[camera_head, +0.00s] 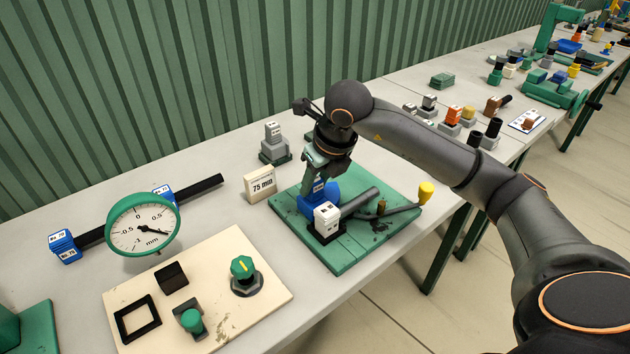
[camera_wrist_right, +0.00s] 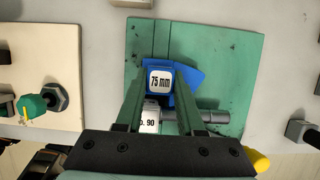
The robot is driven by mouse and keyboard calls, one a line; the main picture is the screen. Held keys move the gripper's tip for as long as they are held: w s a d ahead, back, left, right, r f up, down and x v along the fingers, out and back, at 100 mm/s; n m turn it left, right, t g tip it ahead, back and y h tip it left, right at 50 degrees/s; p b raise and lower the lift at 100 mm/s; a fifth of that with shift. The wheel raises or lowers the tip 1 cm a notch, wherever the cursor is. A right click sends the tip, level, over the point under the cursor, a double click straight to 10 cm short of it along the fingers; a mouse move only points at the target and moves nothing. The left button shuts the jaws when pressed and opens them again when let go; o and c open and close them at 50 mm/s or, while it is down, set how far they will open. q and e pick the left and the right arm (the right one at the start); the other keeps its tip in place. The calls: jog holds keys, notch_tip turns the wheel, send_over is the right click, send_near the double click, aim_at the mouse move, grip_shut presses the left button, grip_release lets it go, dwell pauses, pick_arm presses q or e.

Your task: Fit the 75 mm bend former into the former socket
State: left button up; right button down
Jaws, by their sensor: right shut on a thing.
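The 75 mm bend former is a blue block (camera_head: 324,192) over the middle of the green bender plate (camera_head: 349,264). In the right wrist view the former (camera_wrist_right: 187,76) shows a white "75 mm" label between the fingers. My right gripper (camera_head: 317,172) is shut on it from above; its fingers also show in the right wrist view (camera_wrist_right: 158,88). The former socket is not visible; the former and gripper cover that area. I cannot tell whether the former is seated or just above. My left gripper is not in view.
A white-topped block (camera_head: 327,214) marked "No. 90" (camera_wrist_right: 149,119) stands close by the former. A grey cylinder (camera_head: 360,201) and a yellow-knobbed lever (camera_head: 426,192) lie beside it. A "75 mm" sign (camera_head: 262,184) stands left of the plate. A dial gauge (camera_head: 143,224) and control panel (camera_head: 214,285) are further left.

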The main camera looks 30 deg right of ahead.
dwell(0.3)
jog(key=shift+c, duration=1)
grip_release()
jog(key=shift+r, duration=0.15)
jog(key=shift+p+v, duration=1.25)
jog(key=shift+v, duration=0.75)
jog(key=shift+s+r, duration=0.1)
jog(key=v, duration=1.2)
jog(key=shift+r, duration=0.25)
